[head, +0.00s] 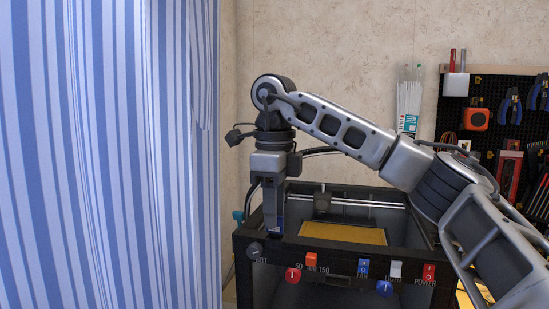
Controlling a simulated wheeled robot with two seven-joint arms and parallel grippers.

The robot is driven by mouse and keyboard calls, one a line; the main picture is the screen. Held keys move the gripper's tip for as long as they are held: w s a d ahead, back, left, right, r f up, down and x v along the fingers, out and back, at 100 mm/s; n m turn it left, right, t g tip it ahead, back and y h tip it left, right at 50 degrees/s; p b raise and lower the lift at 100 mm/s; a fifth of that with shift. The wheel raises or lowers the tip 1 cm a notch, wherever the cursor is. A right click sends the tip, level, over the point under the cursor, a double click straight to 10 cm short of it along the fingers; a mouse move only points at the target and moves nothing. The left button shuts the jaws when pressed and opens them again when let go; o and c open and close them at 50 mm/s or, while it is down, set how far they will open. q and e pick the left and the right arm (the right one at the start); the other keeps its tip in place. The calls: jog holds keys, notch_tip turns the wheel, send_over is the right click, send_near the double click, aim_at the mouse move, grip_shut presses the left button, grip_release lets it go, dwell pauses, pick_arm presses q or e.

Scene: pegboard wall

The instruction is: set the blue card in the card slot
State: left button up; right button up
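My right gripper (273,228) points straight down at the left front part of a black-framed machine (340,252), its tip by the front rim. The fingers show side-on as one narrow grey shape, so whether they are open or shut is unclear. A small dark blue patch (279,225) shows at the fingertips; it may be part of the blue card, but it is too small to be sure. I cannot make out the card slot. My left gripper is not in view.
The machine's front has a red knob (293,275), a blue knob (384,288), and several switches. A yellow-orange plate (342,233) lies inside. A striped blue curtain (110,150) fills the left. A pegboard (490,125) with tools hangs at right.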

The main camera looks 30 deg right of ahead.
notch_tip(320, 180, up, 14)
jog(key=shift+f, duration=0.15)
jog(key=shift+f, duration=0.1)
dwell(0.6)
